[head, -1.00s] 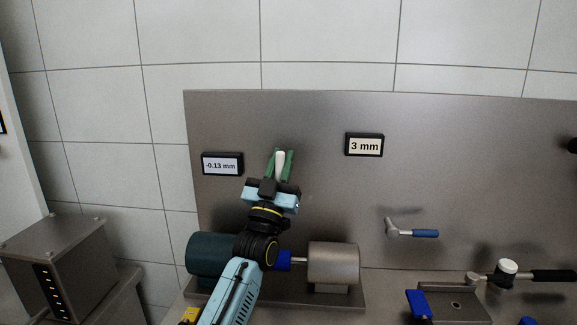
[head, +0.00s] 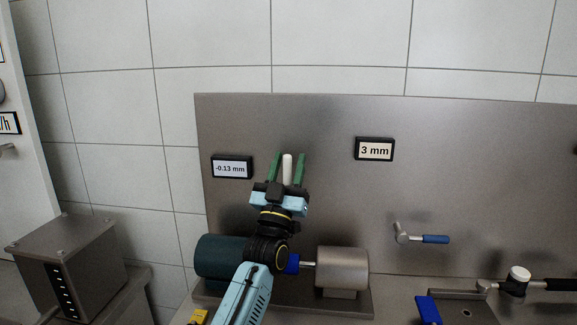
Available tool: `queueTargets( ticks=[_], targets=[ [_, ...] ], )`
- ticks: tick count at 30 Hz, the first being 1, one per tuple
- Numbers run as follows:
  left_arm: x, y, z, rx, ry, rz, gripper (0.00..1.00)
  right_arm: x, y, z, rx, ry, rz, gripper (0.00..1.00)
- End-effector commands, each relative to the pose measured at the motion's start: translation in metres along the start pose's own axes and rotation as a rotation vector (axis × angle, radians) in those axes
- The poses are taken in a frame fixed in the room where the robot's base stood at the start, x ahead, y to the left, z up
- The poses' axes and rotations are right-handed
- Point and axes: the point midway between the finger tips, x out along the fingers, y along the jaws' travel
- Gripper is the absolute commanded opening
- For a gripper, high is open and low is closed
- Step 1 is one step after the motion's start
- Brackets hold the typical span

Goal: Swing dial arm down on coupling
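A white upright rod (head: 287,170), which looks like the dial arm's handle, stands between the green fingers of my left gripper (head: 287,168). The fingers are open, with a gap on each side of the rod. The rest of the dial arm is hidden behind my gripper and wrist. Below, the blue coupling (head: 292,264) sits on the shaft between a dark teal motor (head: 222,257) and a metal cylinder (head: 343,267). My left arm covers part of the coupling and motor. My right gripper is not in view.
A steel back panel (head: 330,200) carries a "-0.13 mm" display (head: 232,167) and a "3 mm" display (head: 375,149). A blue-handled lever (head: 434,239) is on the right. A white-knobbed, black-handled part (head: 519,273) is at lower right. A metal box (head: 68,265) stands at left.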

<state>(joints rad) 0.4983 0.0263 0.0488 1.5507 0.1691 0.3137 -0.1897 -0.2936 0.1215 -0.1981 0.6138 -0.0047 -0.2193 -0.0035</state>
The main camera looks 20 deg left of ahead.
Motion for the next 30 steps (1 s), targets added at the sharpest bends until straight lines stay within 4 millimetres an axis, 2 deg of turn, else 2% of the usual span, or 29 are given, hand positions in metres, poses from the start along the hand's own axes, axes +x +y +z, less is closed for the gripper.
queueTargets(
  ticks=[5,8,11,21,25,30],
  targets=[
    [-0.001,0.0,0.0,0.002,0.0,0.001,0.4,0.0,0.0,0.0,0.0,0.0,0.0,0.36],
    [-0.009,0.0,0.0,0.002,0.0,0.001,0.4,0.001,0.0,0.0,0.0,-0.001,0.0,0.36],
    [-0.025,0.0,0.001,0.002,-0.001,0.001,0.4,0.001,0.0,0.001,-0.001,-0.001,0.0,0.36],
    [-0.101,0.0,0.001,0.0,-0.003,0.001,0.4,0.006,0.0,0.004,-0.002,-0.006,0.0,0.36],
    [-0.12,0.0,0.001,0.001,-0.002,0.0,0.4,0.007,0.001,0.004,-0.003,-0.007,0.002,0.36],
    [-0.133,0.0,0.0,0.001,0.0,0.0,0.4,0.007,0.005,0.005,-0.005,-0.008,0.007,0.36]
  ],
)
